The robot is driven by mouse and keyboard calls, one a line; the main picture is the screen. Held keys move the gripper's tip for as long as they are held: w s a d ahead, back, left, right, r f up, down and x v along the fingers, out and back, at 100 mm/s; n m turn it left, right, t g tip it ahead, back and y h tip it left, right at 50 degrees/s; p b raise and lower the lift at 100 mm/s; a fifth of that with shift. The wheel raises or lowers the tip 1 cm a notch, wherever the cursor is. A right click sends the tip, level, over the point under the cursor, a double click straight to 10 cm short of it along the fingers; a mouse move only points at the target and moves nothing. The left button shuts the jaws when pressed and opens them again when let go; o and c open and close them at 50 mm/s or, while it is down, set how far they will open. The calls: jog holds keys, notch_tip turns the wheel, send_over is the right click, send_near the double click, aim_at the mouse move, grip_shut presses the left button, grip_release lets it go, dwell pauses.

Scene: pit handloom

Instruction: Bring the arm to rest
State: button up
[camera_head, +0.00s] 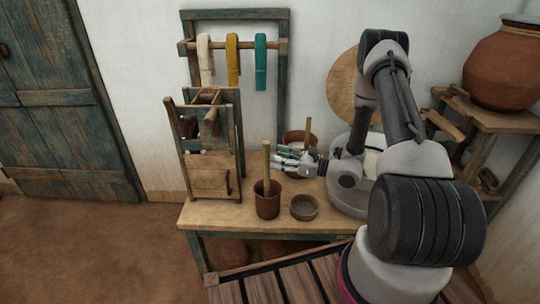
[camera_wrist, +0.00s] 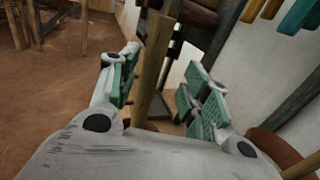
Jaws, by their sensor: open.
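My arm reaches from the right foreground over a wooden table (camera_head: 205,216). My gripper (camera_head: 282,156) is at the arm's end, low over the table's back part and pointing left. In the wrist view my gripper (camera_wrist: 160,85) has its green-padded fingers spread wide. A wooden stick is seen between or beyond the fingers; I cannot tell its exact depth. Nothing is visibly held. In the head view the stick (camera_head: 266,160) stands upright in a brown cup (camera_head: 267,205), just left of and in front of the fingertips.
A small bowl (camera_head: 304,207) and a grey basin (camera_head: 345,197) sit near the arm. A reddish pot (camera_head: 292,137) stands behind the gripper. A wooden frame device (camera_head: 210,175) is at left. Yarn hanks (camera_head: 232,60) hang behind. A clay jar (camera_head: 503,72) stands on the right shelf.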

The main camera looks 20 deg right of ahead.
jog(key=v, duration=0.7)
jog(key=s+a+f+n+g+y, duration=0.1)
jog(key=s+a+f+n+g, duration=0.15)
jog(key=s+g, duration=0.4)
jog(key=s+d+r+n+g+h, duration=0.1)
jog(key=s+r+n+g+h, duration=0.1)
jog(key=s+r+n+g, duration=0.4)
jog(key=s+d+r+n+g+h, duration=0.15)
jog(key=s+n, duration=0.25)
jog(key=s, duration=0.4)
jog(key=s+d+r+n+h, duration=0.2)
jog(key=d+r+n+h, duration=0.25)
jog(key=r, duration=0.25)
jog(key=s+d+r+n+h, duration=0.2)
jog(key=d+r+n+h, duration=0.1)
jog(key=r+n+h, duration=0.3)
notch_tip(320, 180, up, 13)
jog(key=s+a+n+t+h, duration=0.1)
jog(key=s+a+n+t, duration=0.1)
jog(key=t, duration=0.5)
jog(key=shift+n, duration=0.4)
